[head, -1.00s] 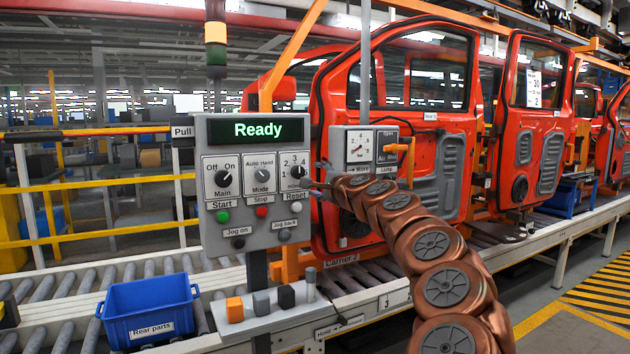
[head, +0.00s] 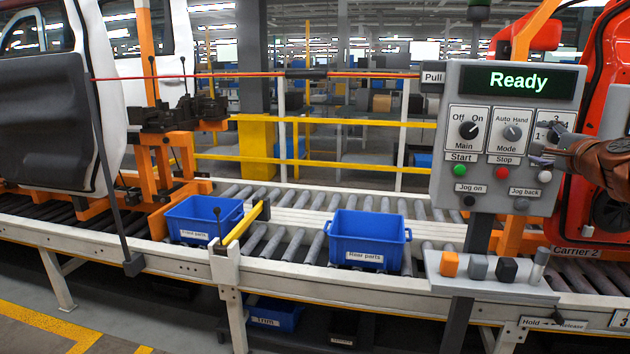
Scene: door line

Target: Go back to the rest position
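The grey control panel (head: 508,150) stands at the right of the head view, its green display (head: 518,81) reading "Ready". My copper-coloured arm (head: 606,165) comes in from the right edge. My gripper (head: 550,146) is at the panel's right side, in front of the numbered selector dial, and partly hides it. I cannot tell whether it touches the dial, or how far its fingers are apart. No held object shows. The Main knob (head: 468,130) and Mode knob (head: 512,132) are clear of the gripper.
A small shelf (head: 490,283) with several blocks juts out below the panel. Blue bins (head: 368,240) (head: 204,220) sit on the roller conveyor. A red pull cord (head: 200,77) runs to the panel's left. Orange-red door (head: 605,95) stands close behind my arm. Open floor shows at lower left.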

